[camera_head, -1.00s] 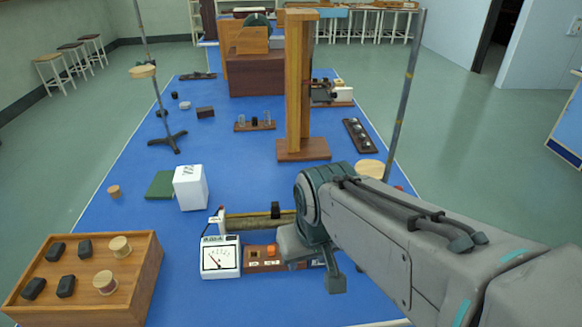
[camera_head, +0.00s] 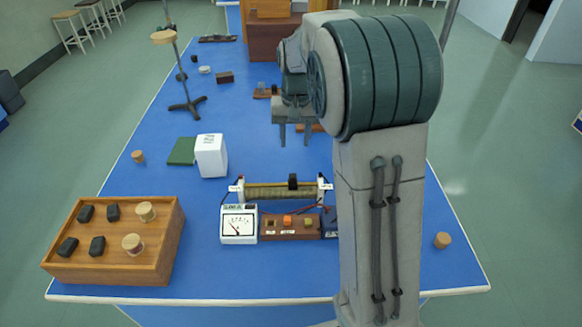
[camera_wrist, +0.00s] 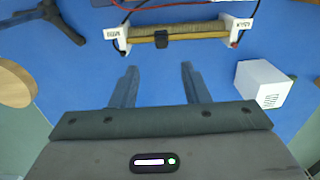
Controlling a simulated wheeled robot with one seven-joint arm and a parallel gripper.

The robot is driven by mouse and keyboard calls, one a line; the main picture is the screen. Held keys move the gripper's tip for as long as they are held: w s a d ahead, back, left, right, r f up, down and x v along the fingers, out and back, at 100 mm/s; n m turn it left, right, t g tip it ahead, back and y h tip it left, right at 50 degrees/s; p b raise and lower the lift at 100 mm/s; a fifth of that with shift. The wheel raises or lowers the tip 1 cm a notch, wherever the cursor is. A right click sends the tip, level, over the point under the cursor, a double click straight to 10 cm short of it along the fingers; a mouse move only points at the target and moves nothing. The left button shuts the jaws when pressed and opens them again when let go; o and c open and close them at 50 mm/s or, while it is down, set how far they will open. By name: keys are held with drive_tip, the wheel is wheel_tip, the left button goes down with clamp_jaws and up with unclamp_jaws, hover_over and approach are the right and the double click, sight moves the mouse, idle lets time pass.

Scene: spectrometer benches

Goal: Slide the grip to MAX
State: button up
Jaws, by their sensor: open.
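The sliding rheostat lies across the blue bench: a tan wound coil (camera_head: 268,193) between two white end blocks. Its black grip (camera_head: 292,182) sits right of the middle in the head view. The wrist view looks from the far side, so the grip (camera_wrist: 162,41) shows left of the coil's middle (camera_wrist: 190,33) there. Both end blocks bear small labels, hard to read. My gripper (camera_head: 294,136) is beyond the rheostat in the head view. In the wrist view the gripper (camera_wrist: 158,68) has its two fingers apart and empty, roughly in line with the grip, apart from it.
A white meter (camera_head: 238,224) and a brown panel (camera_head: 288,227) stand on the near side of the rheostat. A white box (camera_head: 211,156) stands to its left, with a green block (camera_head: 182,151). A wooden tray (camera_head: 150,259) is near left. A stand (camera_head: 186,103) is farther back.

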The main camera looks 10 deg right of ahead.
sight(293, 175)
drive_tip(key=f, duration=0.4)
drive_tip(key=w+f+p, duration=0.1)
drive_tip(key=f, duration=0.9)
drive_tip(key=shift+w+f+p, duration=0.25)
drive_tip(key=shift+w+p, duration=0.05)
drive_tip(key=shift+p, duration=0.05)
clamp_jaws()
drive_tip(key=a, duration=0.4)
drive_tip(key=w+a, duration=0.1)
drive_tip(key=a, duration=0.3)
drive_tip(key=w+a, duration=0.1)
drive_tip(key=a, duration=0.3)
drive_tip(key=shift+w+a+r, duration=0.1)
drive_tip(key=shift+w+a, duration=0.15)
drive_tip(key=shift+a, duration=0.1)
